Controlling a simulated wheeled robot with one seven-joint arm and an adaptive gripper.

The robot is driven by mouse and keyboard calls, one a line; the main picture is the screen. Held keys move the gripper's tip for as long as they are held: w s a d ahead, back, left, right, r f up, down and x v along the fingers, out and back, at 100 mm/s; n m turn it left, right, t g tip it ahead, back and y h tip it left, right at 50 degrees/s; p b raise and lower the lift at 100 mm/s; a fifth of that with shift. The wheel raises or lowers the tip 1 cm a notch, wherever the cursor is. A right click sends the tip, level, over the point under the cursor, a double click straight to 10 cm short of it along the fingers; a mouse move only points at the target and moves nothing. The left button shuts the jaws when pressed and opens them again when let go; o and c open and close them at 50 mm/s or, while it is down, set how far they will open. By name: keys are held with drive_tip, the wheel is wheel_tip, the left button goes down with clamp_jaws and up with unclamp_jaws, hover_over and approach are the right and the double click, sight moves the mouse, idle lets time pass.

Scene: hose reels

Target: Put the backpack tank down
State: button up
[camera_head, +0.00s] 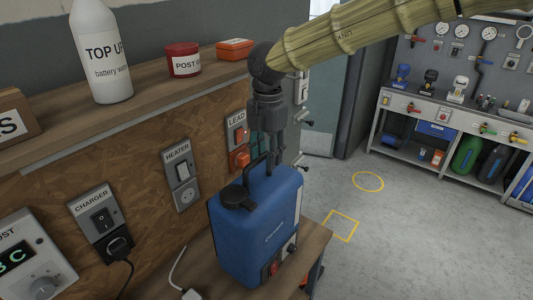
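The blue backpack tank (262,228) stands upright at the wooden bench top (311,247), near its right end. It has a black round cap (238,197), a black carry handle on top and a red switch low on its front. I cannot tell whether its base touches the bench or hangs just above it. My gripper (273,154) points down from above with its fingers at the upper part of the handle. The fingers look close together on the handle. The handle and wrist partly hide the fingertips.
A shelf above holds a white bottle (101,55), a red tin (183,60) and an orange box (234,49). Switch boxes (182,175) line the wooden wall behind the tank. A white cable (178,266) lies on the bench left of the tank. Open floor lies right.

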wheel_tip(320, 180, up, 12)
drive_tip(key=b, duration=0.2)
drive_tip(key=shift+d+b, duration=0.15)
drive_tip(key=shift+b, duration=0.2)
drive_tip(key=shift+w, duration=0.1)
idle(2.2)
